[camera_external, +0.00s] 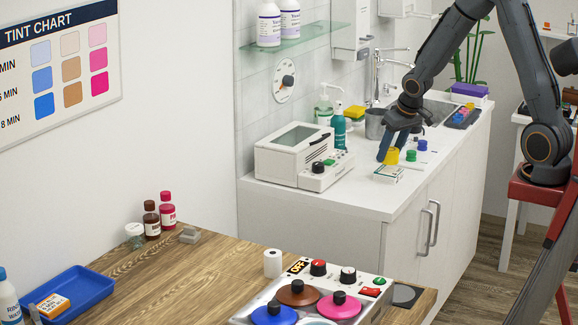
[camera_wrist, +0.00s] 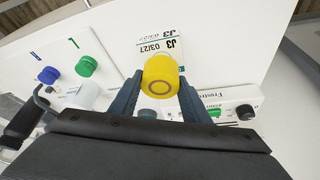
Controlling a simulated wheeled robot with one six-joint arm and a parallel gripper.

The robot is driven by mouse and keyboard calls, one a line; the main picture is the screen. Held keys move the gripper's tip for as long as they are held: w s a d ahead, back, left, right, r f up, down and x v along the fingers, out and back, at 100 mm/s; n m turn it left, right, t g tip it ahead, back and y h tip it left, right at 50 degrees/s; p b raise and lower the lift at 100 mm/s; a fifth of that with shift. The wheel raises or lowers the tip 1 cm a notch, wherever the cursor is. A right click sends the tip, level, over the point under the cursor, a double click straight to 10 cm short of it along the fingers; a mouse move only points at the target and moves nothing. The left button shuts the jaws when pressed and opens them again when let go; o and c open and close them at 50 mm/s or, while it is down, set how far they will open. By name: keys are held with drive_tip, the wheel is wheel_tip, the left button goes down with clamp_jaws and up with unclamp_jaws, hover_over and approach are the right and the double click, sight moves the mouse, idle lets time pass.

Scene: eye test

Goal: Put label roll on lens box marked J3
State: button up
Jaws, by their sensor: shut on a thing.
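A yellow roll (camera_external: 392,156) with a ring on its end face, seemingly the label roll, is between the fingers of my gripper (camera_external: 387,151). In the wrist view the yellow roll (camera_wrist: 160,75) sits between both fingertips, and my gripper (camera_wrist: 159,84) is shut on it. The lens box (camera_external: 388,175) lies flat on the white counter, directly below the roll. In the wrist view the lens box (camera_wrist: 158,44) reads J3 and 03/27, and the roll covers part of it. I cannot tell whether the roll touches the box.
Green (camera_external: 411,155) and blue (camera_external: 422,145) capped items stand close to the right of the box. A white machine (camera_external: 292,155) stands to the left, with a teal bottle (camera_external: 339,129) behind. A white roll (camera_external: 273,262) stands on the wooden table (camera_external: 210,275).

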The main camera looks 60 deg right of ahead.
drive_tip(key=shift+f, duration=1.15)
drive_tip(key=shift+f+b, duration=0.15)
drive_tip(key=shift+b, duration=0.2)
drive_tip(key=o, duration=1)
drive_tip(key=shift+o, duration=0.2)
drive_tip(key=shift+r, duration=0.4)
drive_tip(key=v, duration=1.1)
drive_tip(key=s+a+f+n+g+y, duration=0.1)
drive_tip(key=s+a+f+n, duration=0.1)
drive_tip(key=s+a+f, duration=0.2)
drive_tip(key=s+a+f+n+g, duration=0.2)
drive_tip(key=s+a+f, duration=0.3)
drive_tip(key=s+a, duration=0.4)
drive_tip(key=shift+s+f+n+y, duration=0.15)
drive_tip(key=shift+s+n+y, duration=0.15)
drive_tip(key=shift+s+y, duration=0.15)
